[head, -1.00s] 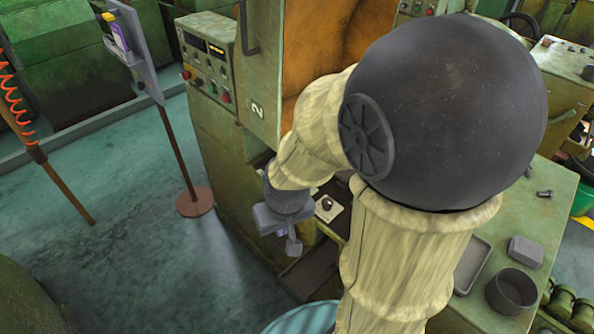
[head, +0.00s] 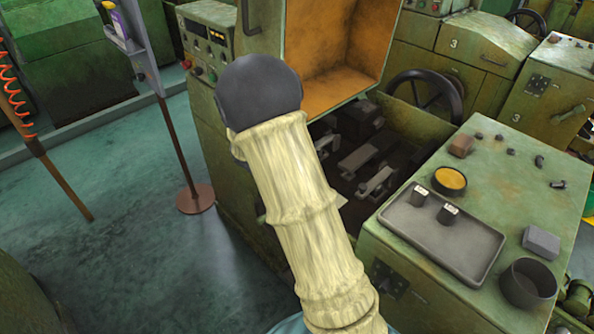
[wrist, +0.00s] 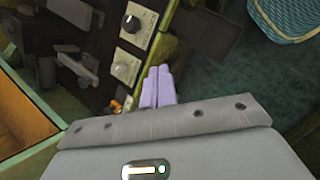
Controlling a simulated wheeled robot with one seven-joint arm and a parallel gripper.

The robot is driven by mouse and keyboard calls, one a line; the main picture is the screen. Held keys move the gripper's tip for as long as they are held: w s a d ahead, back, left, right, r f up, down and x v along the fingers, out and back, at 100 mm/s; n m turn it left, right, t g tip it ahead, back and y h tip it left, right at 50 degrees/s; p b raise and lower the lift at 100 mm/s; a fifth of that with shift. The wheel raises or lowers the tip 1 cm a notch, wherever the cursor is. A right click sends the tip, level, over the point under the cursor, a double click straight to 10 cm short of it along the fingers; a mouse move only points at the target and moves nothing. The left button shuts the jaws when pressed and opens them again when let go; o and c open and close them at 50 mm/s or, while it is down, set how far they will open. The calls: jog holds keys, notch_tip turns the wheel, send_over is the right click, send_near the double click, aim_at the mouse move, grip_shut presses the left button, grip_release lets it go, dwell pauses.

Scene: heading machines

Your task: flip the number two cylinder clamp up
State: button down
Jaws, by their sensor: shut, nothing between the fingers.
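The open machine bay (head: 345,185) in the head view holds grey metal levers and blocks, including a light grey clamp-like lever (head: 376,182) and a flat bar (head: 360,156) behind it. I cannot read which is number two. In the wrist view, similar grey clamp parts (wrist: 82,70) lie at the upper left. My gripper (wrist: 158,72) shows there with its pale fingers shut together, empty, apart from those parts. It points toward the machine's edge beside two dial plates (wrist: 125,66). In the head view my arm hides the gripper.
A tray (head: 440,240) with two small dark cylinders (head: 418,194) sits on the green bench at right, near a dark cup (head: 528,284) and a grey block (head: 541,242). The raised orange-lined cover (head: 325,85) stands above the bay. A signpost (head: 180,150) stands at left on open floor.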

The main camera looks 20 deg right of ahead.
jog(key=w+d+f+n+t+h+b, duration=0.1)
jog(key=w+f+n+h, duration=0.1)
jog(key=w, duration=0.3)
jog(key=w+f+n+t+h+b, duration=0.1)
jog(key=w+f+n+h+b, duration=0.1)
jog(key=w+f+n, duration=0.2)
jog(key=w+d+f+n+t+h+b, duration=0.1)
jog(key=w+f+n+h, duration=0.2)
jog(key=w, duration=0.4)
jog(key=shift+d+f+n+t+b, duration=0.3)
jog(key=shift+f+n, duration=0.15)
jog(key=shift+n, duration=0.25)
jog(key=shift+w+a+n+t+h, duration=0.1)
jog(key=shift+w+n+t+h, duration=0.2)
jog(key=shift+w, duration=0.25)
jog(key=p+x, duration=0.1)
jog(key=x, duration=0.9)
